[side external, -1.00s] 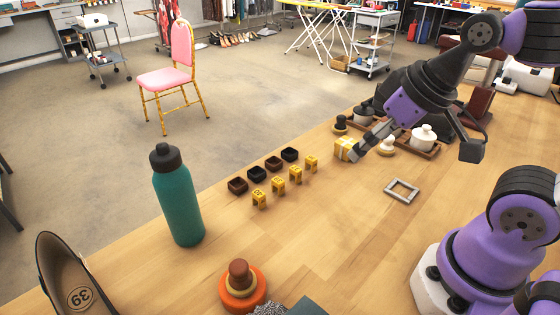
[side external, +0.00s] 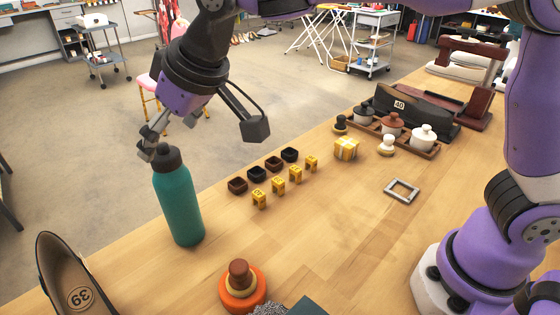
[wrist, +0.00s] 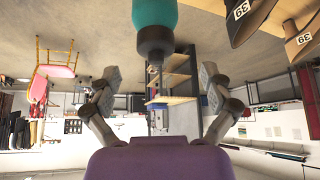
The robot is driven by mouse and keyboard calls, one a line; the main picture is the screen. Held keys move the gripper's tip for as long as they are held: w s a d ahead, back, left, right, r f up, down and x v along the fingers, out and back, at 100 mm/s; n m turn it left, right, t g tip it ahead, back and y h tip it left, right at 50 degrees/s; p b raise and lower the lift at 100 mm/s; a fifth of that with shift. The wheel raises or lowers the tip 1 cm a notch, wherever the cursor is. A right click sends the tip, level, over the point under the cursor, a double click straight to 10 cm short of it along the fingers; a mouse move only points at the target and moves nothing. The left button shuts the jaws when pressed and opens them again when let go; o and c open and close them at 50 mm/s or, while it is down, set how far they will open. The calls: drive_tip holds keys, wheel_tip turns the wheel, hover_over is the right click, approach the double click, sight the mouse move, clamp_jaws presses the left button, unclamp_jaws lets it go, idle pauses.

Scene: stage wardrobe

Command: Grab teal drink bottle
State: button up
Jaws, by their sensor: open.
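The teal drink bottle (side external: 179,208) with a black cap stands upright near the table's far-left edge in the side view. My gripper (side external: 150,140) is at the height of its cap, with the fingers overlapping the cap's upper left in the picture. In the wrist view, the bottle (wrist: 154,14) comes in upside down from the top, its cap pointing down between the fingers. My gripper (wrist: 158,85) is open there, with a finger on each side and clear space around the cap. Whether a finger touches the bottle cannot be told.
A shoe (side external: 68,275) marked 39 stands left of the bottle. An orange stacked piece (side external: 242,285) is in front. Several small dark trays (side external: 256,175) and yellow blocks (side external: 277,184) lie to the right. The wood between them and the grey frame (side external: 402,190) is clear.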

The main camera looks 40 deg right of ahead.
sight(168, 152)
drive_tip(key=x, duration=0.6)
drive_tip(key=shift+d+f, duration=0.2)
drive_tip(key=shift+f, duration=0.05)
clamp_jaws()
